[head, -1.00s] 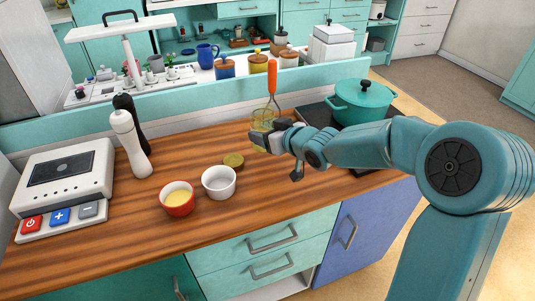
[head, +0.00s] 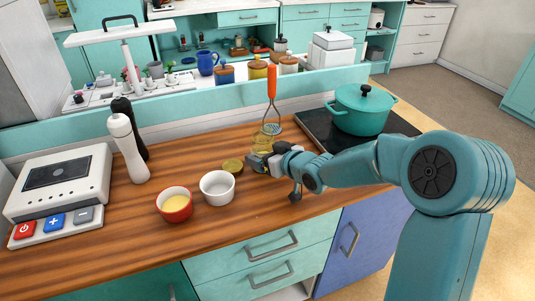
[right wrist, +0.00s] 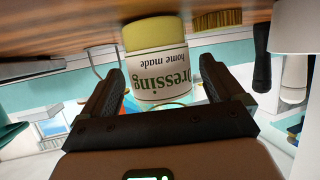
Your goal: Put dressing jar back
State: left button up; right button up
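The dressing jar (head: 263,142) is a clear jar with yellow content and a white label, above the right part of the wooden counter. In the right wrist view it (right wrist: 163,75) appears upside down, with its base close to the wood; I cannot tell if it touches. The round gold-green lid (head: 233,166) lies on the counter just left of the gripper and shows at the top of the right wrist view (right wrist: 215,18). My left gripper is out of view.
A white bowl (head: 217,188) and a red bowl of yellow sauce (head: 174,205) stand left of the lid. A teal pot (head: 361,110) sits on the black hob at right. White and black mills stand at left.

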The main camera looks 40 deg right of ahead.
jog(key=shift+s+r, duration=0.15)
jog(key=shift+r, duration=0.15)
jog(key=p+v, duration=0.2)
jog(key=v, duration=0.9)
jog(key=shift+s, duration=0.25)
jog(key=shift+d, duration=0.1)
